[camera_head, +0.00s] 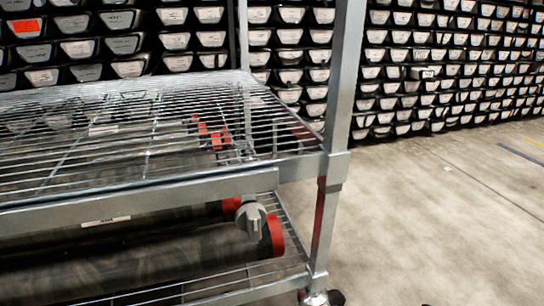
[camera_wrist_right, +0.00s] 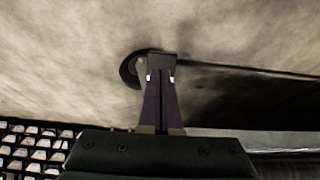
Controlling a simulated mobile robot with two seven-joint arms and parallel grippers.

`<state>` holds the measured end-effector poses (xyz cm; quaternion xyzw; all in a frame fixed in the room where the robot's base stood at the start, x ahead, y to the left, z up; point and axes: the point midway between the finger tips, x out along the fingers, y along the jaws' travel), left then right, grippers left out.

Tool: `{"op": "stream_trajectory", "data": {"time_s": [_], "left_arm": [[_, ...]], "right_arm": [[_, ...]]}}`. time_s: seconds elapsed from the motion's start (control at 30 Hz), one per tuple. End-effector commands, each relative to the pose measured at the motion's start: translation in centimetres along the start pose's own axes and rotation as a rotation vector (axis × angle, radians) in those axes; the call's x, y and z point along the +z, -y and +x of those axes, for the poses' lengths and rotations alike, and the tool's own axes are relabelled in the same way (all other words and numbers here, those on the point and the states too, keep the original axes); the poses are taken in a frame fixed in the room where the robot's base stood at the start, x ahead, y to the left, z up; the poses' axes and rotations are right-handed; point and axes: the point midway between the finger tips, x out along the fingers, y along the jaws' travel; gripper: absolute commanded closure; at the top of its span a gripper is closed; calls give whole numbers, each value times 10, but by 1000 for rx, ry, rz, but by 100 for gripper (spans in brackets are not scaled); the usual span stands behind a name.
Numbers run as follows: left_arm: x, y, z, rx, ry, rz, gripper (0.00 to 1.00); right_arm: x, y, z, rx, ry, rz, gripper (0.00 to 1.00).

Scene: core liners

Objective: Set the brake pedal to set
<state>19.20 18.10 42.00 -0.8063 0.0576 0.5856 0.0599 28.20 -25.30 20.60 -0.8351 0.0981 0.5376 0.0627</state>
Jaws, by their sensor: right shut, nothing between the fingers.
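A metal wire-shelf cart (camera_head: 335,160) stands on the left in the head view. At the foot of its near right post is a caster (camera_head: 317,298), cut off by the bottom edge, with a small dark part (camera_head: 337,298) beside it. In the right wrist view my right gripper (camera_wrist_right: 161,75) is shut and empty, its fingers reaching toward the floor. A dark round wheel-like part (camera_wrist_right: 129,70) shows just behind the fingertips, partly hidden by them. I cannot make out the brake pedal or its position, nor whether the fingers touch anything. My left gripper is in neither view.
Dark tubes with red end caps (camera_head: 271,235) and a grey knob (camera_head: 251,218) lie on the lower shelf. Stacked black trays with pale labelled ends fill the back wall (camera_head: 440,70). The concrete floor (camera_head: 440,220) right of the cart is clear.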

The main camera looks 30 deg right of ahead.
Motion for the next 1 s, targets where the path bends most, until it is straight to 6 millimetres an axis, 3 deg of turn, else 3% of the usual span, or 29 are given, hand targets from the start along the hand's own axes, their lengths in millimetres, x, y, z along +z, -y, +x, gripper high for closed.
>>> {"op": "stream_trajectory", "data": {"time_s": [0.03,0.1,0.4,1.0], "left_arm": [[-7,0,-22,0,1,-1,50],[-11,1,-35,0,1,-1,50],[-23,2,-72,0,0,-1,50],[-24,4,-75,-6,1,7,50]], "right_arm": [[4,1,-22,-2,8,1,100],[10,1,-38,-2,8,1,100],[30,1,-84,-1,5,1,100],[36,1,-91,-1,2,-1,100]]}}
